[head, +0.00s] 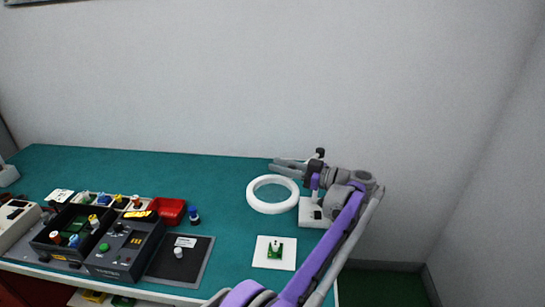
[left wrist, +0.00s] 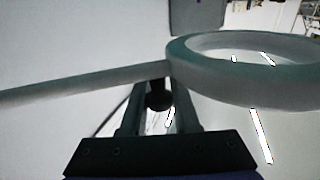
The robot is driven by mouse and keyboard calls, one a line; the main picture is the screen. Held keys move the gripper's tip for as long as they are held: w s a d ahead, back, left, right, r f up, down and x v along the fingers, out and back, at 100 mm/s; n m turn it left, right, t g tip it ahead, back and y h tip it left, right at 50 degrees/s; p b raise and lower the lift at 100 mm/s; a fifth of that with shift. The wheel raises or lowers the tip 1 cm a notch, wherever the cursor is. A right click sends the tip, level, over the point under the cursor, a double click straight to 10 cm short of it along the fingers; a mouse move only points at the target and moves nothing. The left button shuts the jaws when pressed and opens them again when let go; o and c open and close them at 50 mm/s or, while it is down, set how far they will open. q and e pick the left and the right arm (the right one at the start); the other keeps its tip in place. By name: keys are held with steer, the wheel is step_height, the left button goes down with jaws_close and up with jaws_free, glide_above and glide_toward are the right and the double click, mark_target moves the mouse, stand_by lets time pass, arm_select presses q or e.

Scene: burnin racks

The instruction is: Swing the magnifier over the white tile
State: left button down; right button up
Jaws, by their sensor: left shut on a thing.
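The magnifier shows as a white ring (head: 250,194) in the head view, above the bench towards its back right. The white tile (head: 289,262) lies nearer the front edge with a small green board (head: 275,250) on it. The ring is behind the tile, not over it. My left gripper (head: 284,164) reaches in behind the ring's right side, pointing left. In the left wrist view its two fingers (left wrist: 159,98) are shut around a dark knob (left wrist: 158,97) beside the ring (left wrist: 185,78). A bar (left wrist: 80,83) runs left from there. My right gripper is not in view.
A white base (head: 311,214) stands at the bench's right, partly behind my arm. Left of the tile are a dark mat (head: 165,267), a black box (head: 120,257) and a red tray (head: 168,211). Green bench top between ring and tile is clear.

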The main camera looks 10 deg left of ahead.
arm_select(q)
steer(key=shift+s+d+r+n+g+p, duration=0.1)
steer(key=shift+s+d+n+g+p, duration=0.2)
steer(key=shift+d+g, duration=0.1)
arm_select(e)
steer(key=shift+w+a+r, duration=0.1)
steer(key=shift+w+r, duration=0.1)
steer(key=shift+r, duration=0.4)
arm_select(q)
steer(key=c, duration=0.7)
jaws_free()
steer(key=shift+o, duration=0.2)
steer(key=shift+d, duration=0.1)
steer(key=v, duration=1)
steer(key=shift+d+p, duration=0.35)
steer(key=shift+p, duration=0.1)
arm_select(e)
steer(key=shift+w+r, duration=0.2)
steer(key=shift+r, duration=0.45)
arm_select(q)
steer(key=shift+s+f, duration=0.1)
steer(key=shift+f, duration=0.15)
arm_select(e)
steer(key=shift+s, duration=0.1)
